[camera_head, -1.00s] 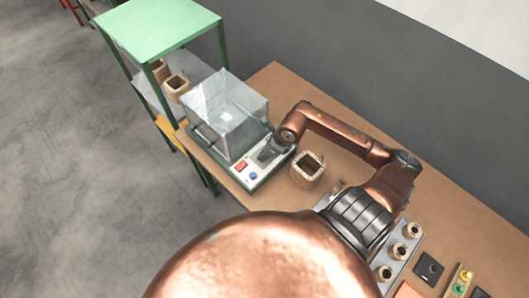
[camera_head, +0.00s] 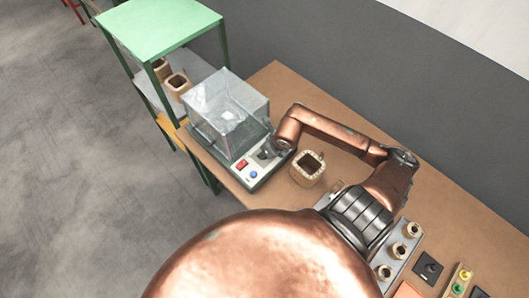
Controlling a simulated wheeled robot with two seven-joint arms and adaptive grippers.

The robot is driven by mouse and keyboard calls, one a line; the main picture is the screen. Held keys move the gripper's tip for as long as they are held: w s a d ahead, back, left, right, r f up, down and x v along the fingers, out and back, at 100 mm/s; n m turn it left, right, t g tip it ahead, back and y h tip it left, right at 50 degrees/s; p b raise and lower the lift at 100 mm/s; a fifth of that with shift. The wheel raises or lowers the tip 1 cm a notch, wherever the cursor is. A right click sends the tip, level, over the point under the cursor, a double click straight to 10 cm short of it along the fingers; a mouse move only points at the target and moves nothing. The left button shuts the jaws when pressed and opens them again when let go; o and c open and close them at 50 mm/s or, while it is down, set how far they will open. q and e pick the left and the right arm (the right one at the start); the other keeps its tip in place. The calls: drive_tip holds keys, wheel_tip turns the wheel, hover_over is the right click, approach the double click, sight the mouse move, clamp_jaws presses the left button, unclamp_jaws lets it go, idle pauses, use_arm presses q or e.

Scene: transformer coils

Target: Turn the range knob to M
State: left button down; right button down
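A tester with a clear box cover (camera_head: 228,108) stands on the table's left end. Whether the fingers are open or shut on something is too small to tell. My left gripper is not in view.
A square coil (camera_head: 307,169) stands on the table (camera_head: 283,91) close to my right forearm. A green shelf (camera_head: 158,26) holding coils adjoins the tester. A rack with several small coils (camera_head: 399,250) and small button boxes are at lower right.

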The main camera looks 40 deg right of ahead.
drive_tip(key=c, duration=1.8)
unclamp_jaws()
drive_tip(key=shift+o, duration=0.2)
drive_tip(key=v, duration=1.2)
drive_tip(key=shift+f, duration=0.15)
drive_tip(key=x, duration=1.1)
drive_tip(key=shift+w+f, duration=0.2)
drive_tip(key=shift+f, duration=0.15)
drive_tip(key=shift+r, duration=0.15)
